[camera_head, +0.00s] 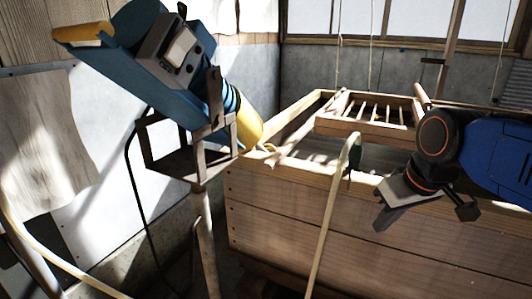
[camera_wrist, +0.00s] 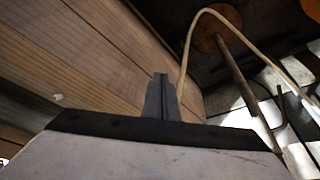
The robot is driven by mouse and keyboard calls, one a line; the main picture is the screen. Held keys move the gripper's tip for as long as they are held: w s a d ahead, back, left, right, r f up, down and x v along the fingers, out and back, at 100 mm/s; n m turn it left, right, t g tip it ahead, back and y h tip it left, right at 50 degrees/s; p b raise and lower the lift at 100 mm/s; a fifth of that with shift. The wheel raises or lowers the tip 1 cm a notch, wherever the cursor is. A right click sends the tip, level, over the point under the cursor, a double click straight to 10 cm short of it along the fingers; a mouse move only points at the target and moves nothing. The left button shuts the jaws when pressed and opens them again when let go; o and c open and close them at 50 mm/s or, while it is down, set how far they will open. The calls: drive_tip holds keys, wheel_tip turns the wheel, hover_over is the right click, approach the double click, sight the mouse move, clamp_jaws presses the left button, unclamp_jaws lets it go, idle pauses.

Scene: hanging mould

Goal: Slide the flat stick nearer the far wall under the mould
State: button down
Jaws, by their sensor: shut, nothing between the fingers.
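The mould (camera_head: 368,126), a wooden frame with several slats, hangs on thin cords over the back of a large wooden vat (camera_head: 300,215). Pale narrow wood pieces (camera_head: 318,122) lie at the mould's left end; I cannot tell which is the flat stick nearer the far wall, or whether any part is under the mould. My gripper (camera_head: 380,222) is in front of the vat's near wall at the right, below and apart from the mould. In the wrist view its fingers (camera_wrist: 162,97) are together and empty, beside the vat's plank side (camera_wrist: 90,60).
A blue machine with a yellow end (camera_head: 248,127) stands on a wooden stand at the left. The grey far wall (camera_head: 310,75) closes the back.

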drive_tip(key=w+a+r+n+g+y, duration=0.1)
drive_tip(key=w+a+r+n, duration=0.5)
drive_tip(key=w+a, duration=0.55)
drive_tip(key=w+a+r+n+g+y, duration=0.1)
drive_tip(key=w+a+r+n, duration=0.3)
drive_tip(key=w+a+r, duration=0.75)
drive_tip(key=s+a+f, duration=0.1)
drive_tip(key=a+f, duration=0.4)
drive_tip(key=f, duration=0.8)
drive_tip(key=shift+s, duration=0.15)
drive_tip(key=shift+d, duration=0.1)
drive_tip(key=s+d, duration=0.5)
drive_tip(key=d, duration=0.7)
drive_tip(key=shift+s, duration=0.2)
drive_tip(key=shift+f+g, duration=0.15)
drive_tip(key=shift+g, duration=0.15)
